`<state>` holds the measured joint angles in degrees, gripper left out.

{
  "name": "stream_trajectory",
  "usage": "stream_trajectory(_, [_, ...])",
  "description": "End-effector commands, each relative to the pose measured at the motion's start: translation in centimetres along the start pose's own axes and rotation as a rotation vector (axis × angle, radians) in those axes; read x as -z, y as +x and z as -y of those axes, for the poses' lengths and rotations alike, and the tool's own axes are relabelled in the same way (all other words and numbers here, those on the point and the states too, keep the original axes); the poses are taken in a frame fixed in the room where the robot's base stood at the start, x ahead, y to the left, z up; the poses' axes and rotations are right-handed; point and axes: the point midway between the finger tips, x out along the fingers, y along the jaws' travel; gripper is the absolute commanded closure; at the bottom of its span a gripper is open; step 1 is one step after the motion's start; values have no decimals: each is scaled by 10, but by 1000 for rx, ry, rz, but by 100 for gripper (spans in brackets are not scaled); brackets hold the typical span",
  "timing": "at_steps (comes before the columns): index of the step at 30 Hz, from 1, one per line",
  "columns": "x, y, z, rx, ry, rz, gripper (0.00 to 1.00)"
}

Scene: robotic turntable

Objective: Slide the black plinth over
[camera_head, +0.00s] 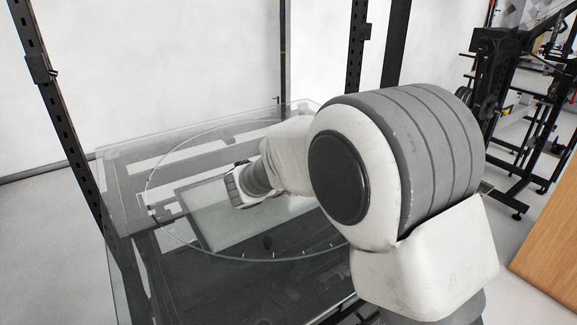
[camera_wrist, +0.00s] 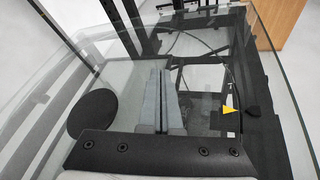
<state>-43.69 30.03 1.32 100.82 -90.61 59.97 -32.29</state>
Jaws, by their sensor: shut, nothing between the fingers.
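A flat, round black piece (camera_wrist: 95,113), which looks like the black plinth, lies on the glass at the left in the wrist view. I cannot make it out in the head view. My gripper (camera_wrist: 166,76) is shut and empty, its grey fingers side by side in the middle of the wrist view. The black piece is to the left of the fingers, apart from them in the picture. In the head view my gripper (camera_head: 236,190) is over the round glass turntable (camera_head: 152,182), its fingertips not clear.
A yellow triangle (camera_wrist: 230,110) and a small dark knob (camera_wrist: 253,112) are to the right in the wrist view. The glass case (camera_head: 115,262) has clear edges. Black uprights (camera_head: 62,110) stand around it. A black rack (camera_head: 497,85) stands at the right.

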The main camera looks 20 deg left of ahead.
Motion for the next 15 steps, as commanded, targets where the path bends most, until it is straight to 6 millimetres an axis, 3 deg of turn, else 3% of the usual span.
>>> stream_trajectory(1, [34, -1, -18, -59, -82, 11, 100])
stream_trajectory(6, [105, -17, -68, -233, -294, 67, 100])
stream_trajectory(10, [141, -29, -90, -321, -393, 101, 100])
stream_trajectory(15, [160, -35, -103, -370, -445, 121, 100])
